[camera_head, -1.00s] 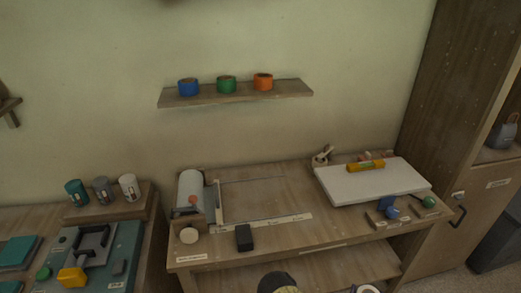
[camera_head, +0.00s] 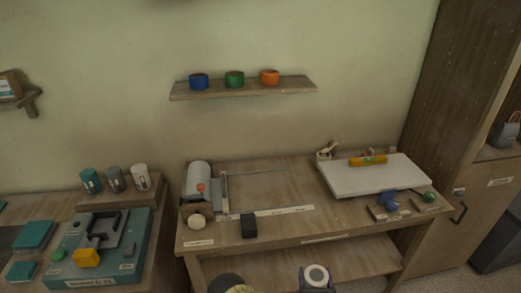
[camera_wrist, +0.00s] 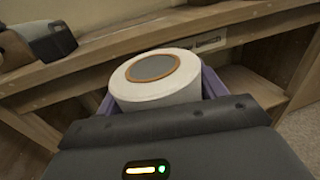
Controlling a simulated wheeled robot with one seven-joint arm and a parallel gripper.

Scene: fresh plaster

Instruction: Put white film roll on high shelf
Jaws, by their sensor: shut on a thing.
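The white film roll (camera_head: 317,283), with a grey core, is at the bottom of the head view, in front of the workbench. It also shows in the wrist view (camera_wrist: 150,92), seen from above its end face. My gripper (camera_wrist: 158,97) is shut on it, with a purple finger on each side; in the head view my gripper (camera_head: 317,287) is cut off by the lower edge. A wooden wall shelf (camera_head: 290,89) hangs well above the bench. It bears a blue roll (camera_head: 199,81), a green roll (camera_head: 234,79) and an orange roll (camera_head: 269,77), with bare board at both ends.
The workbench (camera_head: 270,183) holds a film dispenser (camera_head: 198,184), a black block (camera_head: 248,225) and a white board (camera_head: 375,180). A smaller wall shelf (camera_head: 25,105) with a box is at far left. A tall cabinet (camera_head: 425,130) stands right. The wall between bench and shelf is clear.

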